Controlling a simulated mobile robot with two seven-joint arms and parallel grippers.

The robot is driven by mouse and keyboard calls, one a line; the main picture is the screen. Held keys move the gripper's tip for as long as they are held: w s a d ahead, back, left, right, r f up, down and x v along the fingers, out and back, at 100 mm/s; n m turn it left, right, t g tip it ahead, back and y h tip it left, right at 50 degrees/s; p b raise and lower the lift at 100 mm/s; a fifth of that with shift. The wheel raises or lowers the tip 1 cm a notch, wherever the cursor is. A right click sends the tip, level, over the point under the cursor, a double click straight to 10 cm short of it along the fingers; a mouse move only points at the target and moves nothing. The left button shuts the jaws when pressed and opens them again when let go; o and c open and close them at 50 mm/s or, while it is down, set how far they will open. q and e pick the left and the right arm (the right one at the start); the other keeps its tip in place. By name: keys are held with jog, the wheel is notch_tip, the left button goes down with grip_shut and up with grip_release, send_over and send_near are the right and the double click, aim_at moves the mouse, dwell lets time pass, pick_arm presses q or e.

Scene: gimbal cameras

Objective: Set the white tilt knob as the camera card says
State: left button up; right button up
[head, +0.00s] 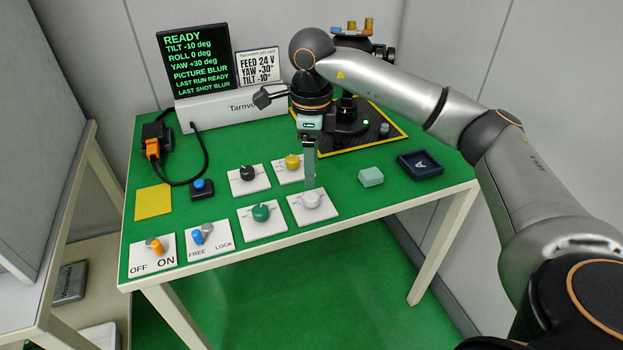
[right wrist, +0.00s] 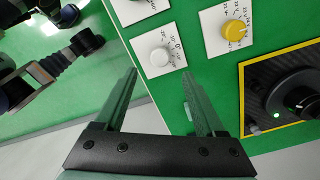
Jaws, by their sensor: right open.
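The white tilt knob (head: 311,199) sits on a white plate (head: 325,213) at the table's front, right of the green knob. It also shows in the right wrist view (right wrist: 160,56); its pointer setting is too small to read. My right gripper (head: 310,182) points down above the knob. In the right wrist view its fingers (right wrist: 160,74) are apart and empty, with the knob just beyond the tips, between their lines. The camera card (head: 258,66) reads FEED 24 V, YAW +30°, TILT -10°. The screen (head: 196,60) reads TILT -10 deg and PICTURE BLUR. My left gripper is not seen.
Yellow (head: 292,162), black (head: 247,173) and green (head: 261,213) knobs stand close by. The OFF/ON (head: 154,244) and FREE/LOCK (head: 202,234) switches are at front left. The gimbal's yellow-bordered mat (head: 392,138) lies behind my gripper. A pale green block (head: 371,177) and navy tray (head: 419,165) lie right.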

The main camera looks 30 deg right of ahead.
notch_tip(320, 180, up, 5)
jog(key=shift+r, duration=0.15)
dwell(0.6)
